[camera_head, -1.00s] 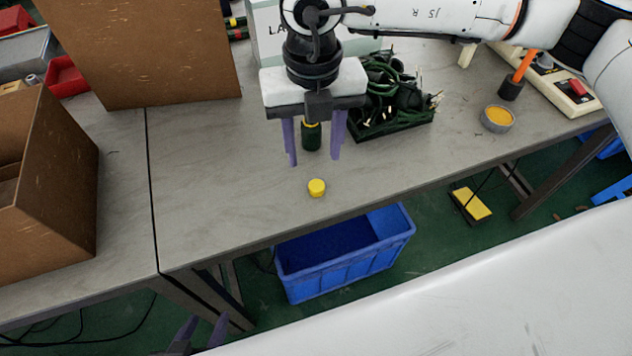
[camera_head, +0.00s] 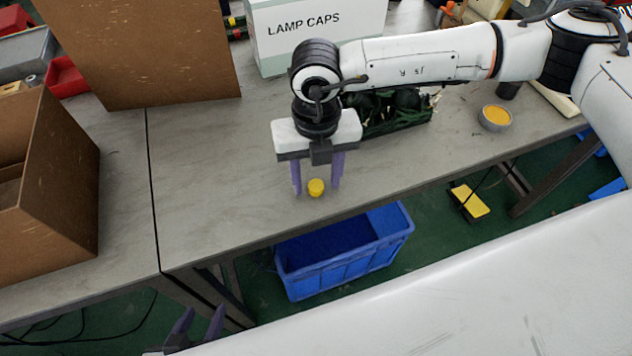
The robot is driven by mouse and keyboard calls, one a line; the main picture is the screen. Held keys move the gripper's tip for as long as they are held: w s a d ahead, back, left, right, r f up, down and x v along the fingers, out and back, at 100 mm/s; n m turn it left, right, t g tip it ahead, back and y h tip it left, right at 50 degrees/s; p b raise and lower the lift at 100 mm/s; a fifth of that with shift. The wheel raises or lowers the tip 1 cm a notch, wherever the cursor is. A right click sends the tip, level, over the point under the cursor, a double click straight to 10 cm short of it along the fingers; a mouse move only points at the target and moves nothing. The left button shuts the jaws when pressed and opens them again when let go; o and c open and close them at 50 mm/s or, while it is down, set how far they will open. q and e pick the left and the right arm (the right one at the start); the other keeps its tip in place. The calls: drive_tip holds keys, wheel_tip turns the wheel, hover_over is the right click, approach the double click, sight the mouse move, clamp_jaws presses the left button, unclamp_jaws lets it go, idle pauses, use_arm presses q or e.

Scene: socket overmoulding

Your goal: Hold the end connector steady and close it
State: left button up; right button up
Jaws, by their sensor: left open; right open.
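A small round yellow cap (camera_head: 316,188) sits on the grey workbench near its front edge. My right gripper (camera_head: 317,187) points down, with its two purple fingers apart, one on each side of the cap. I cannot tell whether either finger touches it. The dark upright connector body with a yellow band, seen earlier behind the gripper, is now hidden by the gripper. My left gripper (camera_head: 203,318) is at the bottom of the view, below the bench front, with its fingers apart and empty.
A blue bin (camera_head: 345,262) stands under the bench. A green tray of dark cables (camera_head: 395,125) and a round dish of yellow material (camera_head: 494,117) lie behind. Cardboard boxes (camera_head: 50,195) stand at left, and a lamp caps box (camera_head: 275,50) at the back. The bench left of the cap is clear.

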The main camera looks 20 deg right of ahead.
sight(316, 185)
drive_tip(key=shift+f, duration=0.25)
drive_tip(key=shift+c, duration=0.2)
drive_tip(key=c, duration=1.1)
drive_tip(key=shift+o, duration=0.2)
wheel_tip(316, 185, up, 10)
